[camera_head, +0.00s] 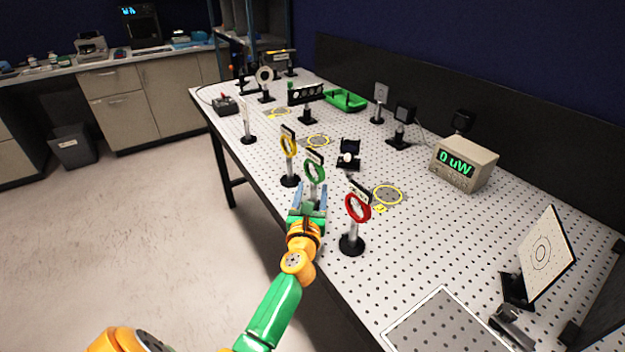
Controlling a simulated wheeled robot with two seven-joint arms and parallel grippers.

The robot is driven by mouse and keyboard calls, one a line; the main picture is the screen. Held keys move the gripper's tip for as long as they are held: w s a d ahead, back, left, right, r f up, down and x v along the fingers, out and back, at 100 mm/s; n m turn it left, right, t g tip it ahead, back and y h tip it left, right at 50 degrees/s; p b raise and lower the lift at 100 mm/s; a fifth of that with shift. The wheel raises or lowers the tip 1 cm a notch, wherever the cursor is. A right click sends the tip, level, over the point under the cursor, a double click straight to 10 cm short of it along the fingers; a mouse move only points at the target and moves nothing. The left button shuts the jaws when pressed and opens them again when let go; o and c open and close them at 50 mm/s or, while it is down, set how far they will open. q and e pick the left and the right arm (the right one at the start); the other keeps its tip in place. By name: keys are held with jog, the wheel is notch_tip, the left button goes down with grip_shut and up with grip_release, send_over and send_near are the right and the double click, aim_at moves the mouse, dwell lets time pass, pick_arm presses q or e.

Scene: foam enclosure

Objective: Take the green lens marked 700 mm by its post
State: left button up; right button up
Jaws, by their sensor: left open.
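The green lens (315,171) stands upright on its post on the perforated table, near the left front edge. The lower post and base are hidden behind my gripper. My right gripper is not in view.
A yellow lens (289,146) stands close to the left and a red lens (357,209) close to the right. Yellow circles (387,195) mark the perforated table (420,255). A power meter (464,164) reading 0 uW and a target board (545,254) stand to the right.

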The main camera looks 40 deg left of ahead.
pick_arm(q)
jog(key=shift+w+a+f, duration=0.25)
jog(key=shift+w+f, duration=0.1)
jog(key=shift+w, duration=0.25)
jog(key=shift+w+a+f, duration=0.25)
jog(key=shift+w+f, duration=0.05)
jog(key=shift+w, duration=0.3)
jog(key=shift+s+d+r, duration=0.15)
jog(key=shift+s+r, duration=0.1)
jog(key=shift+s, duration=0.1)
grip_shut()
jog(key=shift+w, duration=0.1)
